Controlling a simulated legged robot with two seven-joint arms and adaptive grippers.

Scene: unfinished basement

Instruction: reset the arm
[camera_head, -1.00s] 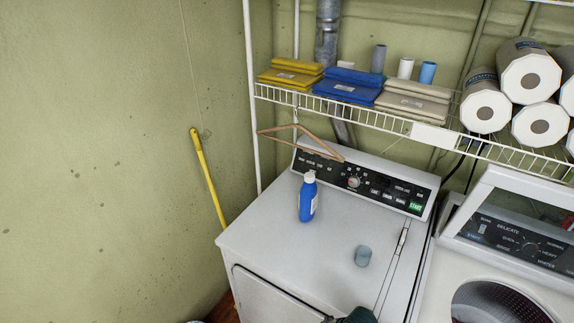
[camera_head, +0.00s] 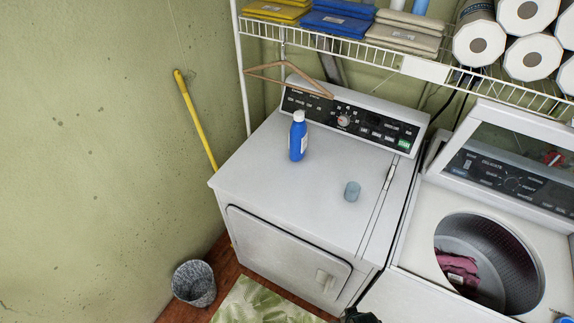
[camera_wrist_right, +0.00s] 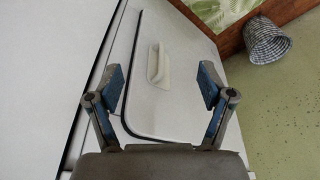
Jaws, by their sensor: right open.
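My right gripper (camera_wrist_right: 162,84) is open and empty in the right wrist view. Its two blue-grey fingers stand wide apart in front of the white dryer door, with the door handle (camera_wrist_right: 158,65) seen between and beyond them. In the head view only a small dark piece of my arm shows at the bottom edge, in front of the dryer (camera_head: 255,165). My left gripper is in neither view.
The open washer (camera_head: 400,285) at right holds pink cloth (camera_head: 458,270). A waste basket (camera_head: 194,284) and green rug (camera_head: 258,303) lie left. A wire shelf (camera_head: 375,58) hangs above.

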